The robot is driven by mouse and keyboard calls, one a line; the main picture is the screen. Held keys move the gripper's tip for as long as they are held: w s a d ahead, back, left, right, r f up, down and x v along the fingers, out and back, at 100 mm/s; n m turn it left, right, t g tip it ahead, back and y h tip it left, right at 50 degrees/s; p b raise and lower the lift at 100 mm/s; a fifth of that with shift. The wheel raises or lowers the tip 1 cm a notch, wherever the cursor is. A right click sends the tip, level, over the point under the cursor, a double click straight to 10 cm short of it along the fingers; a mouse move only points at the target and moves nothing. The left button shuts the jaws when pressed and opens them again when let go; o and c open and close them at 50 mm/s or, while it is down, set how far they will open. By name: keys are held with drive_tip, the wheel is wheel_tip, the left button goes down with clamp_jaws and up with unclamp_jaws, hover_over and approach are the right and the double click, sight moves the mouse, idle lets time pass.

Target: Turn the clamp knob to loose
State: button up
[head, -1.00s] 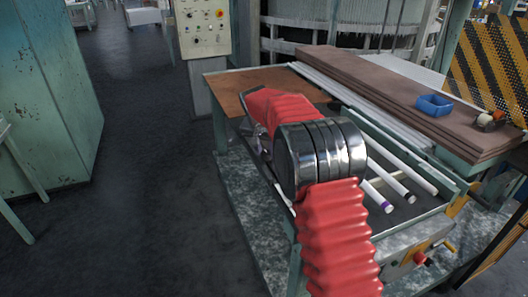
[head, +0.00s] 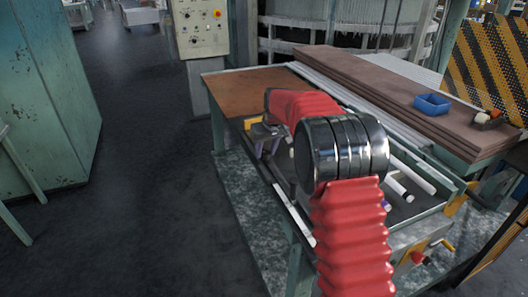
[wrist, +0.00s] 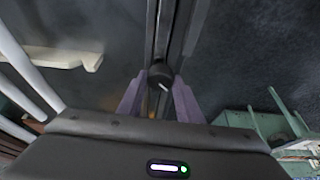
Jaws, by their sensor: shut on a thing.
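The clamp knob (wrist: 160,75) is a small, round, black knob with a short pale mark on its face, seen in the wrist view on a dark rail. The mark slants toward the lower right. My gripper (wrist: 158,88) has its two purple-grey fingers on either side of the knob, closed on it. In the head view my gripper (head: 264,140) points down at the left edge of the bench (head: 245,84). The knob itself cannot be made out there.
White tubes (head: 398,190) lie on the bench's right part, partly behind my arm. A control panel (head: 202,30) stands behind. The floor to the left is clear, up to a green cabinet (head: 50,90).

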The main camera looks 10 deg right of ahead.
drive_tip(key=n+y, duration=0.1)
drive_tip(key=n, duration=0.1)
drive_tip(key=n+y, duration=0.1)
drive_tip(key=n, duration=0.2)
drive_tip(key=shift+w+d+g, duration=0.1)
drive_tip(key=shift+d+g, duration=0.1)
drive_tip(key=shift+g, duration=0.2)
drive_tip(key=shift+n+g+y, duration=0.3)
drive_tip(key=shift+n, duration=1)
drive_tip(key=o, duration=1)
drive_tip(key=shift+o, duration=0.2)
drive_tip(key=shift+r, duration=0.1)
drive_tip(key=v, duration=1.3)
drive_tip(key=shift+r, duration=0.3)
drive_tip(key=shift+w, duration=0.1)
